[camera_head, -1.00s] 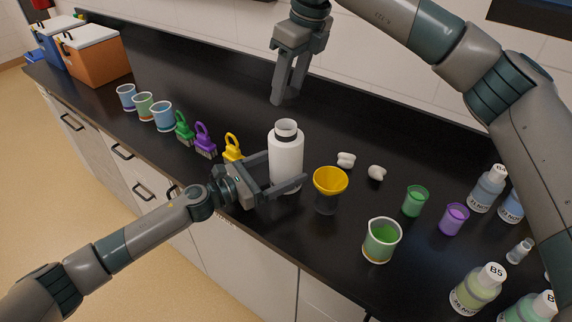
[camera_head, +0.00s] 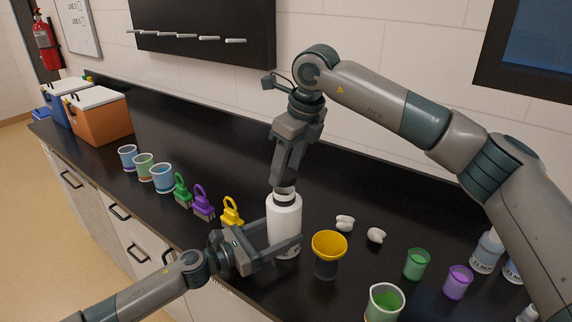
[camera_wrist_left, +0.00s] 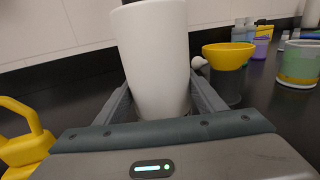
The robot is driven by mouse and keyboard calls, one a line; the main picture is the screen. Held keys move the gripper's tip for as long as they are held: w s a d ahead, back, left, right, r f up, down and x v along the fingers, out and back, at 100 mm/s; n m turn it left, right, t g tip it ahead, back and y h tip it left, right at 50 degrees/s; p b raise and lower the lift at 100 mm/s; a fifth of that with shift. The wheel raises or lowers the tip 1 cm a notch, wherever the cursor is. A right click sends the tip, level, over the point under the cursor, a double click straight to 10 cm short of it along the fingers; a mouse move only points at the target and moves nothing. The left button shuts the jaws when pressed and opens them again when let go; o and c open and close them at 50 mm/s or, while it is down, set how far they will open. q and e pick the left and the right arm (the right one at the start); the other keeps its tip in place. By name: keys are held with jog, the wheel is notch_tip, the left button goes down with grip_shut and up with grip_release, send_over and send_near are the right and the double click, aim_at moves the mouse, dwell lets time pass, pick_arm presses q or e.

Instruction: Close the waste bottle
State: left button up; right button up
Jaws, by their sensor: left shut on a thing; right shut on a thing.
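The white waste bottle (camera_head: 284,218) stands upright on the black bench. My left gripper (camera_head: 276,250) is shut around its lower body from the left; the left wrist view shows the bottle (camera_wrist_left: 155,60) between both fingers. My right gripper (camera_head: 284,180) points down at the bottle's top, directly over the neck, its fingers close together. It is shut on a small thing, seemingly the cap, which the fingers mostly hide. I cannot tell whether the cap touches the neck; the white neck rim shows just below the fingertips.
A yellow funnel (camera_head: 329,245) on a dark holder stands close right of the bottle. A yellow brush (camera_head: 231,211) is left of it. Two white lumps (camera_head: 345,223) lie behind right. Green beaker (camera_head: 384,303) and cups stand at right, coolers (camera_head: 100,115) at far left.

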aim_at(288, 175)
jog(key=shift+f, duration=0.4)
jog(key=shift+f, duration=0.1)
dwell(0.3)
jog(key=shift+f, duration=0.8)
jog(key=shift+f, duration=0.55)
dwell(0.4)
